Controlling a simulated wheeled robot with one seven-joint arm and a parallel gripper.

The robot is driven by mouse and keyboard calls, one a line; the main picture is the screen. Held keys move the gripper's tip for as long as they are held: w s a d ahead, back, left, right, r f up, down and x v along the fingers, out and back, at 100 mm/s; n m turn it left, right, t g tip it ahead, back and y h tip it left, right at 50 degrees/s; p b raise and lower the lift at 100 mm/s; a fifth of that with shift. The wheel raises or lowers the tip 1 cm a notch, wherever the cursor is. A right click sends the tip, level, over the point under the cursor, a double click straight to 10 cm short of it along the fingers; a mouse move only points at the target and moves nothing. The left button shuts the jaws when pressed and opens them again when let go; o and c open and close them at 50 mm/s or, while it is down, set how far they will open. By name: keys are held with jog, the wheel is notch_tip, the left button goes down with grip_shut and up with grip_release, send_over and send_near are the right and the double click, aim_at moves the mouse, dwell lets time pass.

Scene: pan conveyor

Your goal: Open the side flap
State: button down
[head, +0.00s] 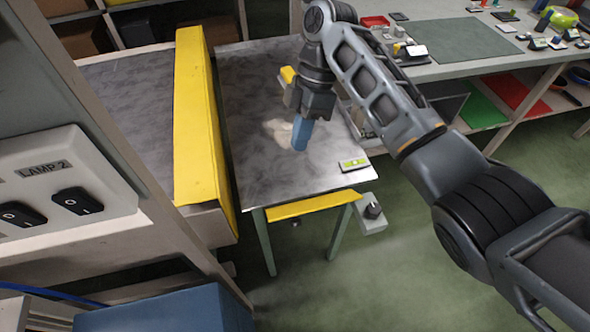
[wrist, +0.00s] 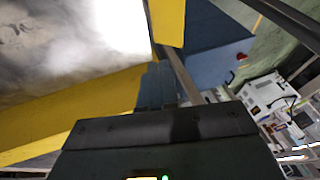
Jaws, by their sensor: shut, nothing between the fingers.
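A metal-topped table (head: 255,95) has yellow panels on its sides. A tall yellow panel (head: 200,125) stands upright along its left side. A yellow strip (head: 312,204) runs under its front edge, and a short yellow piece (head: 287,74) shows behind my gripper. I cannot tell for sure which of these is the side flap. My gripper (head: 300,146) points down over the right part of the tabletop, with its blue fingers shut and empty. In the wrist view, the fingers (wrist: 156,86) are beside a yellow band (wrist: 75,110); I cannot tell whether they touch it.
A small box with a dark knob (head: 372,212) hangs at the table's front right corner. A green-and-white label (head: 354,164) lies near that corner. A switch panel (head: 60,185) is at the left. A cluttered workbench (head: 460,45) stands at the right. Green floor lies clear in front.

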jog(key=b, duration=0.2)
send_near(289, 210)
jog(key=shift+w+a+f, duration=0.2)
jog(key=shift+a+f, duration=0.3)
jog(key=shift+f, duration=0.05)
jog(key=shift+w+a+f, duration=0.2)
jog(key=shift+a+f, duration=0.25)
jog(key=shift+f, duration=0.05)
jog(key=shift+s+d+f+p, duration=0.25)
jog(key=shift+s+f+p, duration=0.2)
jog(key=shift+s+f, duration=0.4)
jog(key=shift+s+d+f, duration=0.15)
jog(key=shift+s+f, duration=0.35)
jog(key=shift+f, duration=0.05)
